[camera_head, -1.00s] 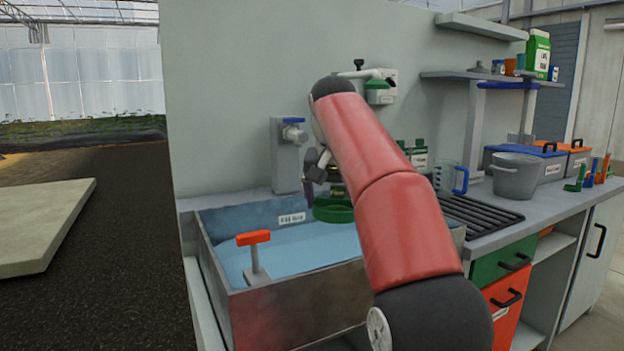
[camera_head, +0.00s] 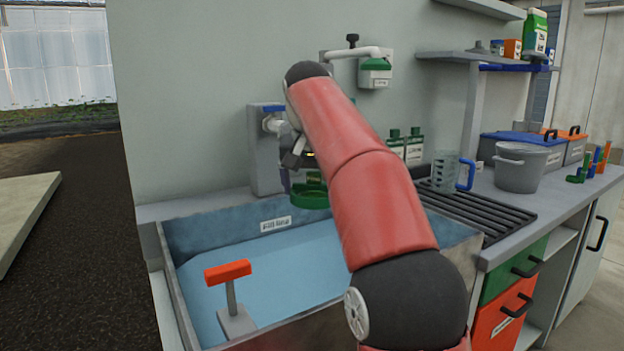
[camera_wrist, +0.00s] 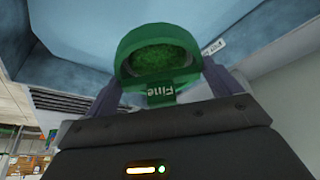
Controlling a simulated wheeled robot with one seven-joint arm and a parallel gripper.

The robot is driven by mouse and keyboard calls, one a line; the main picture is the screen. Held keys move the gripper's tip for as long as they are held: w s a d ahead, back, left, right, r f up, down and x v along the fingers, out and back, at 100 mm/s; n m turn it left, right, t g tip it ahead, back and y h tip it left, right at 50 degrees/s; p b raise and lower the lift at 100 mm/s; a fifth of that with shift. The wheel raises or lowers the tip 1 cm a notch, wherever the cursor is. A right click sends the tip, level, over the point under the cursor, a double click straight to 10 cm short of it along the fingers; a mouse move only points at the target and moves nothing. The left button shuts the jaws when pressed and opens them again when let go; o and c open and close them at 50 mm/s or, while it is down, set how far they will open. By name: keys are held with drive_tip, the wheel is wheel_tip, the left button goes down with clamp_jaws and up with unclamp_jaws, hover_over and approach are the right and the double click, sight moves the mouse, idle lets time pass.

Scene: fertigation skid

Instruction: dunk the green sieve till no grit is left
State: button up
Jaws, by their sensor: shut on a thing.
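The green sieve (camera_head: 310,196) hangs above the water in the steel basin (camera_head: 310,325), near its back wall. In the wrist view the sieve (camera_wrist: 160,58) shows its round bowl and a tab lettered "Fine". My gripper (camera_wrist: 163,90) is shut on it, one finger on each side of the tab. In the head view my gripper (camera_head: 302,172) is partly hidden by my arm. The bowl's inside looks mottled green; I cannot tell whether grit lies in it. The blue water (camera_head: 270,270) looks calm.
A red-orange T-handle (camera_head: 228,272) stands in the front left of the basin. A grey tap unit (camera_head: 265,150) is on the wall behind. A drain rack (camera_head: 475,212), a clear jug (camera_head: 445,172) and a grey pot (camera_head: 520,168) stand to the right.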

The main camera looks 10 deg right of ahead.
wheel_tip(320, 180, down, 20)
drive_tip(key=b, duration=1.2)
drive_tip(key=shift+r, duration=0.15)
idle(1.0)
drive_tip(key=shift+r+p, duration=6)
drive_tip(key=shift+r, duration=3.25)
